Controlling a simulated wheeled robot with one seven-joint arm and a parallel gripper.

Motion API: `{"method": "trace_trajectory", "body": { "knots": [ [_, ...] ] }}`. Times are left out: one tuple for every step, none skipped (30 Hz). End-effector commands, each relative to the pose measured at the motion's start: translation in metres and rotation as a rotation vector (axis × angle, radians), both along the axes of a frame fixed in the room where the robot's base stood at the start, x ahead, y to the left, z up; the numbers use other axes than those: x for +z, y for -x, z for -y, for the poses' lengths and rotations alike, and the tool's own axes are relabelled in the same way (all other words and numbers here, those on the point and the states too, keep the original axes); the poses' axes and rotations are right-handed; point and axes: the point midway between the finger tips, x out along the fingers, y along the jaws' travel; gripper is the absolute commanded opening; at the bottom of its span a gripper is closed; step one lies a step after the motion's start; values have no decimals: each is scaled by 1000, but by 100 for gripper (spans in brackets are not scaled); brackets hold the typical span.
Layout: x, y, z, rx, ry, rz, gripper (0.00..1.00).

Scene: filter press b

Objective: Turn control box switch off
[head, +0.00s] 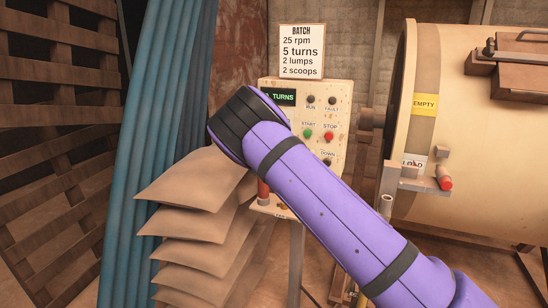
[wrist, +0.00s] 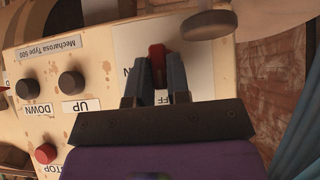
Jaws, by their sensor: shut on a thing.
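The control box (head: 343,105) stands behind my arm in the head view, a cream panel on legs. Its face also fills much of the wrist view (wrist: 85,55). In the wrist view a red switch handle (wrist: 157,54) sits on a white plate (wrist: 128,45). Partly covered letters "N" and "FF" show on that plate. My gripper (wrist: 158,68) is shut on the red handle, with one dark finger on each side. In the head view my wrist covers the box's lower left, and my fingers are hidden.
The box has a green START button (head: 306,134), a red STOP button (head: 329,136) and a display (head: 279,97) reading "TURNS", its number partly hidden. Stacked sacks (head: 190,195) stand left of it, beside a blue curtain (head: 165,80). A drum (head: 480,130) labelled EMPTY is at right.

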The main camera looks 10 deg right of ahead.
Motion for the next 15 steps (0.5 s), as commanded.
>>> {"method": "trace_trajectory", "body": {
  "knots": [
    [1, -1, 0, 2, 2, 1, 0],
    [1, -1, 0, 2, 2, 2, 0],
    [1, -1, 0, 2, 2, 2, 0],
    [1, -1, 0, 2, 2, 1, 0],
    [1, -1, 0, 3, 1, 2, 0],
    [1, -1, 0, 3, 2, 2, 19],
    [1, -1, 0, 2, 1, 2, 26],
    [1, -1, 0, 2, 1, 2, 33],
    [1, 0, 0, 1, 1, 2, 42],
    [1, 0, 0, 1, 1, 2, 43],
    [0, 0, 0, 1, 1, 2, 43],
    [0, 0, 0, 1, 1, 1, 43],
    [0, 0, 0, 1, 1, 1, 43],
    [0, 0, 0, 1, 1, 1, 43],
    [0, 0, 0, 1, 1, 1, 43]
  ]
}}
